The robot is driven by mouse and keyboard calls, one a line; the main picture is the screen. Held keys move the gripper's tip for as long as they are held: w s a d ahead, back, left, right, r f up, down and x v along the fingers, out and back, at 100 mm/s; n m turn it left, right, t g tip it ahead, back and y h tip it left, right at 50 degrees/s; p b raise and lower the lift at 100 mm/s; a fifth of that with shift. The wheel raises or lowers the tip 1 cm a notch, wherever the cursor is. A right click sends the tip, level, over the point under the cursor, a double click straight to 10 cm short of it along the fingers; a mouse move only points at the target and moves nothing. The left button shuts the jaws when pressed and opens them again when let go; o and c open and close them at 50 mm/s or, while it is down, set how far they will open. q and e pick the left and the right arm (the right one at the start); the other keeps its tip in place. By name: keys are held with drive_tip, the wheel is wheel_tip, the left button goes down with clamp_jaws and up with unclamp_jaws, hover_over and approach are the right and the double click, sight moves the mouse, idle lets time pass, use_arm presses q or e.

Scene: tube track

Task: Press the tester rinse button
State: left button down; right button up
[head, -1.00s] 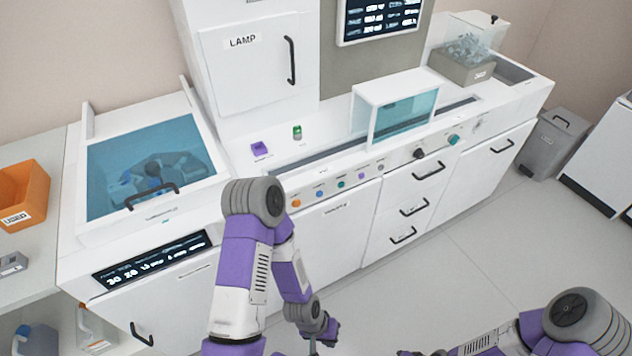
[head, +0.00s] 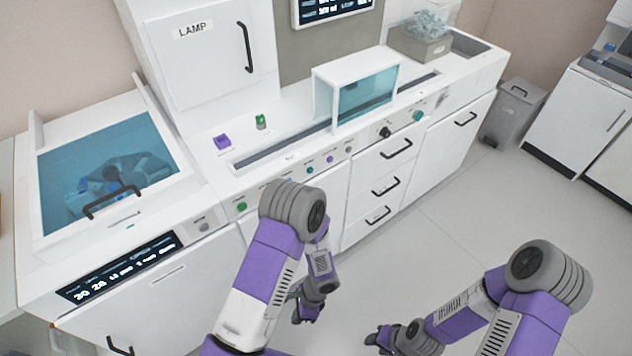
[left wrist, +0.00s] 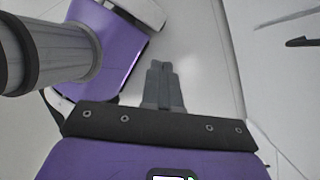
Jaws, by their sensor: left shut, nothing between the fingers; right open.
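A row of small round buttons runs along the front panel of the white bench in the head view. I see a grey one (head: 203,227), a green one (head: 242,207), a teal one (head: 310,170), a purple one (head: 330,159) and another grey one (head: 348,150). Their labels are too small to read, so I cannot tell which is tester rinse. My left arm hides part of the row. My left gripper (head: 310,308) hangs in front of the bench, below the panel and apart from it. Its fingers (left wrist: 163,85) are shut and empty in the left wrist view. My right gripper (head: 376,340) is open, low over the floor.
A black knob (head: 385,132) and a teal knob (head: 418,116) sit further right on the panel. Drawer handles (head: 385,186) stick out below. A blue-lidded basin (head: 110,170) is at left, a grey bin (head: 514,110) at right. The floor between is clear.

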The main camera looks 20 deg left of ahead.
use_arm(q)
drive_tip(key=w+a+r+m+t+y+b, duration=0.1)
drive_tip(key=w+r+m+t+y, duration=0.35)
drive_tip(key=w, duration=0.45)
drive_tip(key=w+a+r+m+t+y, duration=0.1)
drive_tip(key=w+r+m+t+y, duration=0.35)
drive_tip(key=w, duration=0.45)
drive_tip(key=w+d+r+m+t, duration=0.3)
drive_tip(key=w+d+r+t, duration=0.4)
drive_tip(key=r, duration=0.4)
drive_tip(key=shift+w+d+r+m+y, duration=0.3)
drive_tip(key=shift+w+r+m+y, duration=0.05)
drive_tip(key=shift+w+m+y, duration=0.05)
drive_tip(key=b, duration=0.4)
approach(311, 171)
drive_tip(key=x, duration=0.6)
drive_tip(key=shift+s+f, duration=0.1)
drive_tip(key=shift+f, duration=0.05)
drive_tip(key=shift+w+a, duration=0.3)
drive_tip(key=shift+w, duration=0.05)
